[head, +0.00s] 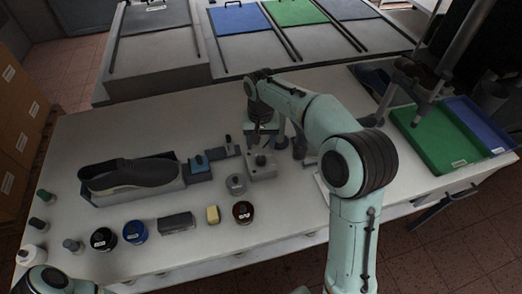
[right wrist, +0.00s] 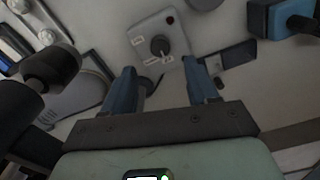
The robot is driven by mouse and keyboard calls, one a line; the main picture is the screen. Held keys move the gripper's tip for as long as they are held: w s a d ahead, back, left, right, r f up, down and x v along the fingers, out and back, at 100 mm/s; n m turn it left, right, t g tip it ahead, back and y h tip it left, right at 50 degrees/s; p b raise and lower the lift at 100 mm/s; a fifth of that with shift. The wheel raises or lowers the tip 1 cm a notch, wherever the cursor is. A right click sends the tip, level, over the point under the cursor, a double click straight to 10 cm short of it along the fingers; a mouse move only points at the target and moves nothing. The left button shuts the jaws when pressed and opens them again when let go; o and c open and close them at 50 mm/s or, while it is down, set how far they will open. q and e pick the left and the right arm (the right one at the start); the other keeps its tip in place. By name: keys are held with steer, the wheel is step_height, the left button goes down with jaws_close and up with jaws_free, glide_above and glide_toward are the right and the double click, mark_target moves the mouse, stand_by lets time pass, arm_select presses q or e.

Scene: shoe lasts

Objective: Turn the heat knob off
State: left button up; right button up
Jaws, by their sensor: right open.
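The heat knob (right wrist: 160,45) is a dark round knob on a light grey control box (right wrist: 141,31). Small white labels lie around it, too small to read, and a dark red spot sits near one corner of the box. In the head view the control box (head: 264,173) stands on the table just in front of my right gripper (head: 262,139). In the right wrist view my right gripper (right wrist: 163,82) has its two blue fingers apart with nothing between them. The knob lies beyond the fingertips, apart from them. My left gripper is not in view.
A dark shoe last (head: 128,174) lies in a grey tray at left. A round metal piece (head: 236,184) stands close to the control box. A green tray (head: 437,138) is at right.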

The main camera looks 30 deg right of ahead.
step_height(320, 180, up, 5)
steer(key=shift+r+p, duration=0.1)
steer(key=shift+p, duration=0.2)
stand_by(0.4)
